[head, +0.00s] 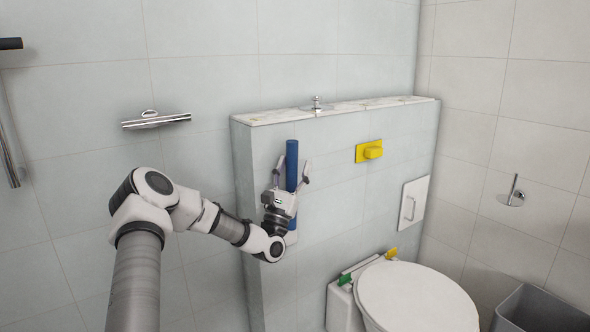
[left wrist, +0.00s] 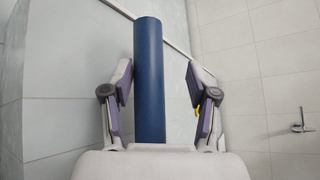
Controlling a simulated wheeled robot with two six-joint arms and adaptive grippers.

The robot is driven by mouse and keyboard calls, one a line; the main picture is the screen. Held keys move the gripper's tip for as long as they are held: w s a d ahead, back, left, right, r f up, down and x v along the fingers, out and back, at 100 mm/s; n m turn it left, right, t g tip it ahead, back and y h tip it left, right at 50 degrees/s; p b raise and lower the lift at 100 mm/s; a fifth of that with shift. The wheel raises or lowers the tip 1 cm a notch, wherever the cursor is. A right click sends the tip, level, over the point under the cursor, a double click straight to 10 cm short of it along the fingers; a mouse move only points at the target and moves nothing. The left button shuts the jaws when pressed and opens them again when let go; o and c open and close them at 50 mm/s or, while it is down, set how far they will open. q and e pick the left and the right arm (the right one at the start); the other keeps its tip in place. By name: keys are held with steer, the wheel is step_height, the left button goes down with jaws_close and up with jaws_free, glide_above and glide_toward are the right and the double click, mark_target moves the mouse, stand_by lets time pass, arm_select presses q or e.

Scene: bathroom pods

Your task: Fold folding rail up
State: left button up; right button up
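The folding rail (head: 291,160) is a blue bar standing upright against the low tiled wall left of the toilet. My left gripper (head: 292,171) is in front of it, with its fingers spread to either side of the bar. My right gripper is in neither view.
The toilet (head: 415,298) stands to the right, with green and yellow pieces at its hinge. A yellow flush button (head: 369,151) and white panel (head: 412,203) are on the low wall. A grey bin (head: 540,310) is at lower right.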

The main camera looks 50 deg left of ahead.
arm_select(q)
steer(key=v, duration=1.1)
steer(key=shift+s, duration=0.5)
